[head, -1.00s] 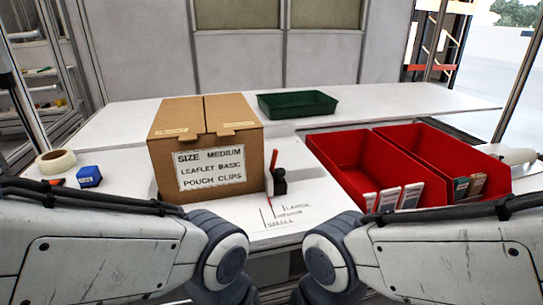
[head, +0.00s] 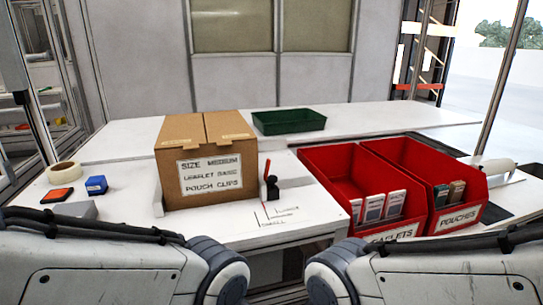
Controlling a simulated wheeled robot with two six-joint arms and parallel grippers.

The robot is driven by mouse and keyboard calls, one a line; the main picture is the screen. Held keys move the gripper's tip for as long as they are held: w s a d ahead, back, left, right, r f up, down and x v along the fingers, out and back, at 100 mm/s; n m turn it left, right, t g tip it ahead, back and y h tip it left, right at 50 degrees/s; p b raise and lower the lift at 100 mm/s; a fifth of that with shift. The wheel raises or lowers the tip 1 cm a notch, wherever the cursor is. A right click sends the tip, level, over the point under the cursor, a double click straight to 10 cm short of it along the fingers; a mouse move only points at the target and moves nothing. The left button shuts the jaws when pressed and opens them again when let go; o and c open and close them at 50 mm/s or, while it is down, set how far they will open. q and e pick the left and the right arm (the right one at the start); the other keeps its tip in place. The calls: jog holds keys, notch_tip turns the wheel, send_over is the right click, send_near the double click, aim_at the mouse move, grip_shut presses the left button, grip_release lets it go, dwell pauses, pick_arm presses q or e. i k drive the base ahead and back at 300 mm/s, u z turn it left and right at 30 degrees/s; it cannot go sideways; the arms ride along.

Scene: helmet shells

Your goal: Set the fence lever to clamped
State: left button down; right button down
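The fence lever (head: 267,172) is a thin red-handled lever standing nearly upright on a small black clamp body (head: 272,188). It is just right of the cardboard box on the white table. Printed lines and size labels (head: 277,215) lie on the table in front of it. The picture does not show clearly whether the lever is clamped. Parts of both my arms show at the bottom left and bottom right, below the table's front edge. Neither gripper is in view.
A cardboard box (head: 205,178) stands left of the lever. Red bins (head: 335,177) and (head: 415,166) holding leaflets and pouches stand to the right. A green tray (head: 289,122) is behind. A tape roll (head: 63,174), an orange-topped pad (head: 59,195) and a blue block (head: 96,185) lie left.

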aim_at(267, 165)
jog(key=z, duration=1.5)
jog(key=i, duration=0.95)
jog(key=u, duration=2.1)
